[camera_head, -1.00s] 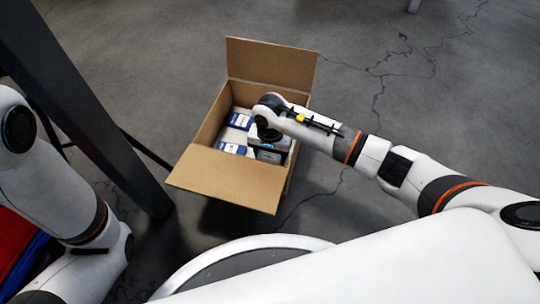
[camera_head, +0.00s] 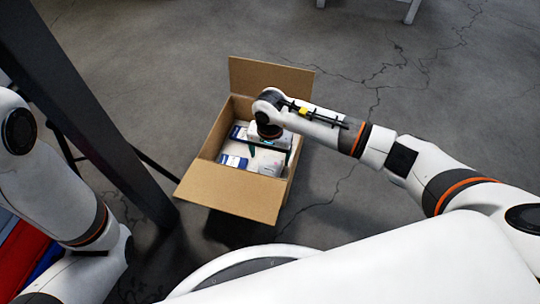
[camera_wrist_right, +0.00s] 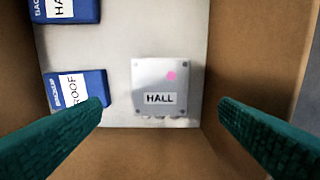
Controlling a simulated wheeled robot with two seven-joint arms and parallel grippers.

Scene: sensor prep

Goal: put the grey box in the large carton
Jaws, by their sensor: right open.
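The large carton (camera_head: 232,193) stands open on the floor, flaps out. The grey box (camera_head: 271,166), a pale box, lies inside it on the carton's light floor, toward the near right. In the right wrist view the grey box (camera_wrist_right: 153,78) shows a HALL label and a pink dot. My right gripper (camera_head: 270,154) is over the carton, open and empty. Its green fingers stand apart on either side of the grey box in the wrist view, not touching it. My left arm shows at the left edge, but its gripper is out of view.
Two blue-and-white boxes lie in the carton's left side: a far one (camera_head: 239,132) and a near one (camera_head: 233,161). A dark post (camera_head: 85,100) stands left of the carton. Red and blue things (camera_head: 35,255) show at lower left. The floor to the right is clear.

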